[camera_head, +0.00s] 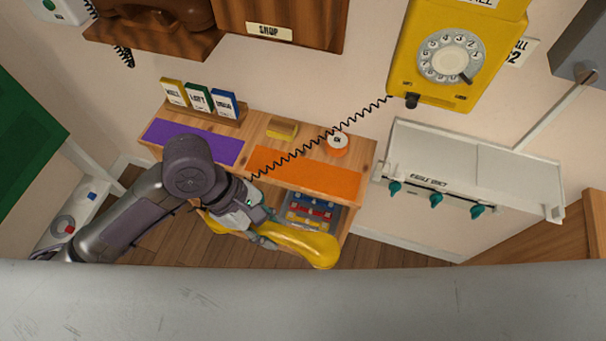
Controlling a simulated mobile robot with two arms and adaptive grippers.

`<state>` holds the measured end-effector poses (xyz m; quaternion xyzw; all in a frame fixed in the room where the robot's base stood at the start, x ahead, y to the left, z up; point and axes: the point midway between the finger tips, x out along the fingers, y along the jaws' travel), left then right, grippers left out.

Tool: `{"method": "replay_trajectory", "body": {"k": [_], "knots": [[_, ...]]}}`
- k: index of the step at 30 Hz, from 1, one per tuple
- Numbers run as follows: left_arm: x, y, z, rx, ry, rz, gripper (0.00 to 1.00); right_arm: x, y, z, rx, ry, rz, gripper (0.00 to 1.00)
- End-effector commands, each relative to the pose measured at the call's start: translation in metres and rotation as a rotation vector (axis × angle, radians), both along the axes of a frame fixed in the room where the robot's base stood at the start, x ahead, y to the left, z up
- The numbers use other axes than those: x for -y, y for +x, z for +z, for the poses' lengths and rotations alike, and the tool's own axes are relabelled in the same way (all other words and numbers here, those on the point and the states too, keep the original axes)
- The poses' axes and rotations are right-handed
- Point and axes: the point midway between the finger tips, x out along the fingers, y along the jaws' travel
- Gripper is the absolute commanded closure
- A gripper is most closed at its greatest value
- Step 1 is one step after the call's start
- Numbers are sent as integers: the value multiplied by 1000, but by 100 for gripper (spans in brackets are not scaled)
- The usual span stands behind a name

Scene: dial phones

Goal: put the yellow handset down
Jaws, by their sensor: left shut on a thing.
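The yellow handset (301,243) is in the jaws of my left gripper (262,225), in front of the wooden shelf unit. Its right end hangs past the gripper toward the right, and part of its left end shows below the gripper. A black coiled cord runs from near the gripper up to the yellow dial phone (437,55) on the wall. The shelf top (259,125) holds a purple mat (194,141) and an orange mat (306,173). My right gripper is not in view.
Three small label cards (198,98), a yellow block (282,129) and a round orange-white item (337,143) stand on the shelf top. A drawer or tray (313,212) with coloured items is below. A white unit with teal knobs (465,170) stands at right. The orange mat looks bare.

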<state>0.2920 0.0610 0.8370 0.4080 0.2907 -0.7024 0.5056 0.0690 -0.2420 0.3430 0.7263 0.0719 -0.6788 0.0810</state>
Motion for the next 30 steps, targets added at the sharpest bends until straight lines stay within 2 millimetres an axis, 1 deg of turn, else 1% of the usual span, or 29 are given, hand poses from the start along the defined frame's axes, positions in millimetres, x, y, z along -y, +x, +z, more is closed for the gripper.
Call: {"method": "replay_trajectory", "body": {"k": [2, 5, 9, 14, 15, 21, 24, 27, 30], "knots": [[5, 11, 0, 3, -3, 19, 100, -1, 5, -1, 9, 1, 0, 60], [12, 33, 1, 4, -1, 19, 100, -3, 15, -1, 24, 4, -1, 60], [24, 69, 1, 2, -2, 18, 100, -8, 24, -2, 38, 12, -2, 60], [37, 111, 1, 0, 0, 17, 100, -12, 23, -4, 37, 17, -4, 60], [40, 121, 1, 1, 0, 17, 100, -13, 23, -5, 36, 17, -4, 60], [55, 167, 1, 0, 1, 15, 100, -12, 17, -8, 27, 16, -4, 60], [61, 185, 1, 0, 1, 15, 100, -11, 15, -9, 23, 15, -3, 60], [60, 183, -14, -5, 3, 13, 100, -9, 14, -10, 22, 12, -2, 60], [60, 184, -20, -2, 2, 14, 100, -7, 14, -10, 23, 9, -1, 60]]}}
